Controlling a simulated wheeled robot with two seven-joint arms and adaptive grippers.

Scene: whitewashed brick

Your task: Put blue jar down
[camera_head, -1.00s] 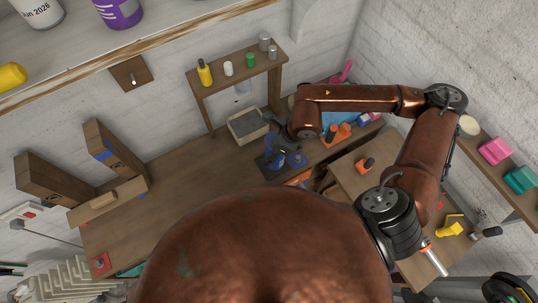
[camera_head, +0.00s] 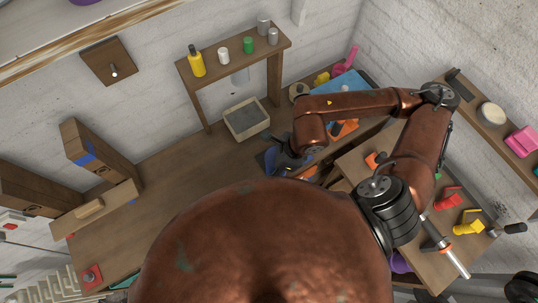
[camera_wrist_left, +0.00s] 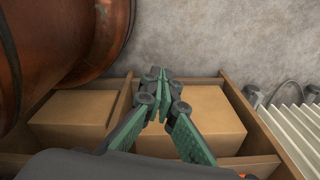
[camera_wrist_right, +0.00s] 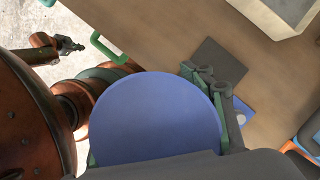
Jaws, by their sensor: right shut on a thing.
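The blue jar shows in the right wrist view as a large round blue face (camera_wrist_right: 155,120) filling the middle. My right gripper (camera_wrist_right: 222,105) is shut on it, with a dark finger and green pad at its right side. A dark square mat (camera_wrist_right: 213,62) lies on the bench beyond the jar. Whether the jar touches the bench cannot be told. My left gripper (camera_wrist_left: 160,80) is empty, fingertips together, above cardboard boxes.
A grey bin (camera_head: 247,118) stands on the wooden bench (camera_head: 185,160), behind the right gripper. A small shelf (camera_head: 235,58) carries bottles and cans. Another blue object (camera_wrist_right: 240,111) lies right of the jar. The bench's left part has much bare room.

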